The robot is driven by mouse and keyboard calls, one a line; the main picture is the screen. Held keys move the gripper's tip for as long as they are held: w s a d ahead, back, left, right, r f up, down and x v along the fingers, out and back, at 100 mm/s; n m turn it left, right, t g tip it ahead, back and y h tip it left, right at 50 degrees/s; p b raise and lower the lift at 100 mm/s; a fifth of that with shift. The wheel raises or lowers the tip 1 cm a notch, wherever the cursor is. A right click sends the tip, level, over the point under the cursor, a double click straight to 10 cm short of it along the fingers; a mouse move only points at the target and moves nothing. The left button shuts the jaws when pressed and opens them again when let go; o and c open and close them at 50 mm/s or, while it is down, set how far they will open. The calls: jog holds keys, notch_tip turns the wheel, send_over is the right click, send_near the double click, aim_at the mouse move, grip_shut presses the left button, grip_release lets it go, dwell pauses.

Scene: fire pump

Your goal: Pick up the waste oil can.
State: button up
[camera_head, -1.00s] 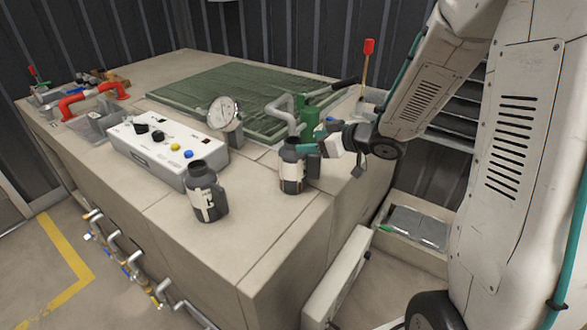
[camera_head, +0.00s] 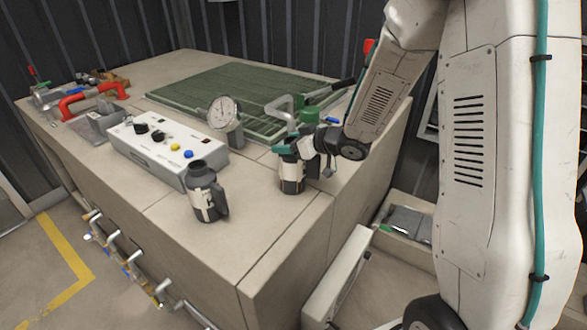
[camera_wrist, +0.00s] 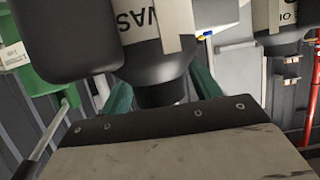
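The waste oil can (camera_head: 291,180) is a dark can with a pale label. It stands on the beige bench top near its right front edge. In the wrist view the can (camera_wrist: 145,28) shows large and close, its label reading "WAS". My gripper (camera_head: 291,150) is at the can's upper part. Its teal fingers lie on either side of the can's dark narrow end, seen in the wrist view (camera_wrist: 163,95). I cannot tell whether they press on it. A dark rounded part beside the label hides some of the can.
A similar can (camera_head: 204,195) stands to the left, nearer the front edge. An open bin (camera_head: 408,222) is low at right.

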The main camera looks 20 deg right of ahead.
grip_shut()
jog(key=shift+r, duration=0.15)
